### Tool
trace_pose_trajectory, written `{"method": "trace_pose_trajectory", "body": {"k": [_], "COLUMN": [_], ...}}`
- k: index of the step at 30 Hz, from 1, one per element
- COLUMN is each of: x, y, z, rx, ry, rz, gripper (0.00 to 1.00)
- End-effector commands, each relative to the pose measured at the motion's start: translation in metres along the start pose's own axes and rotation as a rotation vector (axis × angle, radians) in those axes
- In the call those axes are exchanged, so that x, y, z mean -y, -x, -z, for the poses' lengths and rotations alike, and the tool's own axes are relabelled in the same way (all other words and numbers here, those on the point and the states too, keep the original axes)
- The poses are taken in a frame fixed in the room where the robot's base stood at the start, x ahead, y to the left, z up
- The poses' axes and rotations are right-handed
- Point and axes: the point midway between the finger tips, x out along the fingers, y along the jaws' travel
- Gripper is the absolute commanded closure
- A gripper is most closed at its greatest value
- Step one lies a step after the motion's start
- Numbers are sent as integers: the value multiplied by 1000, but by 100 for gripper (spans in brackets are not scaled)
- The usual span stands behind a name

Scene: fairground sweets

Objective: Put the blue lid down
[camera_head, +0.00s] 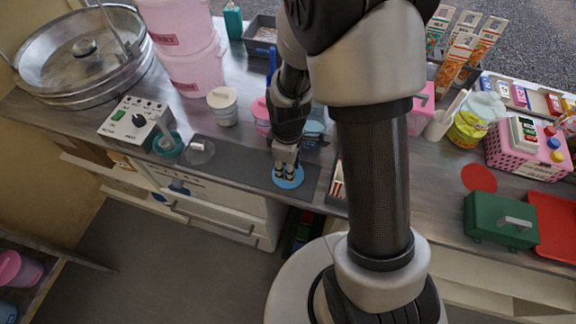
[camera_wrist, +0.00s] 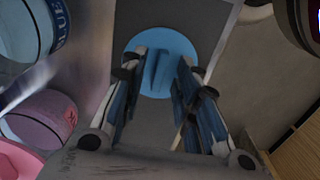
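The blue lid (camera_head: 288,178) is a flat round disc on the dark grey mat (camera_head: 238,162) near the counter's front edge. In the wrist view the lid (camera_wrist: 163,45) shows a raised bar across its middle. It looks flat on the mat. My gripper (camera_head: 286,163) points down just over the lid. In the wrist view my gripper (camera_wrist: 162,68) has its fingers apart on either side of the bar, with a gap showing at each side. The far edge of the lid is clear; part of its near side is hidden by the fingers.
A clear glass jar (camera_head: 200,150), a white tub (camera_head: 222,105) and a control box (camera_head: 135,120) stand left of the lid. A pink tub (camera_head: 261,116) is behind it. A red-and-white striped item (camera_head: 337,180) stands close on the right. The counter's front edge is near.

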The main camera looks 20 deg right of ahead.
Motion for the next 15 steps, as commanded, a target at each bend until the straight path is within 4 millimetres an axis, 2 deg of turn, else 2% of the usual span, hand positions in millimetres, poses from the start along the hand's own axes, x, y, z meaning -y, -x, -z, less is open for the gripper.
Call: {"method": "trace_pose_trajectory", "body": {"k": [9, 15], "x": [-1, -1], "y": [66, 103], "z": [1, 1], "rx": [-4, -3], "ry": [0, 0], "rz": [-5, -4], "gripper": [71, 71]}}
